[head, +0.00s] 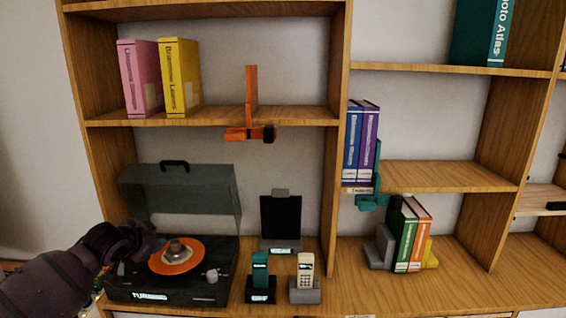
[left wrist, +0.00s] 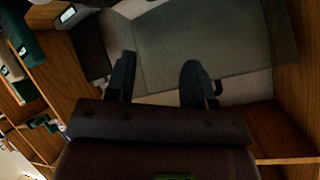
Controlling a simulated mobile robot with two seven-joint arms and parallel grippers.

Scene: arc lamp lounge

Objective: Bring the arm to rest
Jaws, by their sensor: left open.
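My left arm comes in from the lower left in the head view. Its dark left gripper (head: 155,243) is in front of the left part of the turntable (head: 200,290), close to the orange record (head: 160,264); whether it touches anything I cannot tell. In the left wrist view the two fingers of the gripper (left wrist: 158,78) stand apart with nothing between them, and the grey turntable lid (left wrist: 228,45) shows beyond them. The lid (head: 195,193) is raised in the head view. A grey round piece sits at the record's middle. My right gripper is not in view.
Right of the turntable stand a teal handset (head: 260,268), a cream handset (head: 305,269) and a dark tablet (head: 281,217) on a stand. A wooden upright (head: 338,150) divides the shelves. Several books stand on other shelves.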

